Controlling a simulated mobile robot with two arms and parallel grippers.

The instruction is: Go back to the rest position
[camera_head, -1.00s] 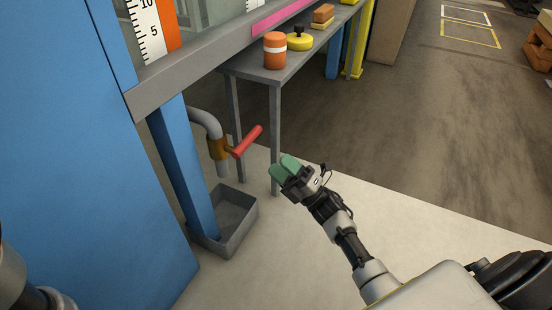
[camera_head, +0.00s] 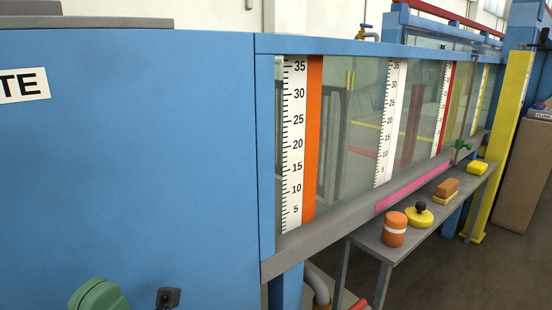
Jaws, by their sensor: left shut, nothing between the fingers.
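My right gripper is not in view.
The glass flume (camera_head: 350,140) with upright scales runs back to the right. Below it a grey bench (camera_head: 368,235) holds an orange jar (camera_head: 394,229), a yellow disc with black knob (camera_head: 419,216) and blocks (camera_head: 447,190). A red handle (camera_head: 358,304) shows at the bottom. Floor at right is clear.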

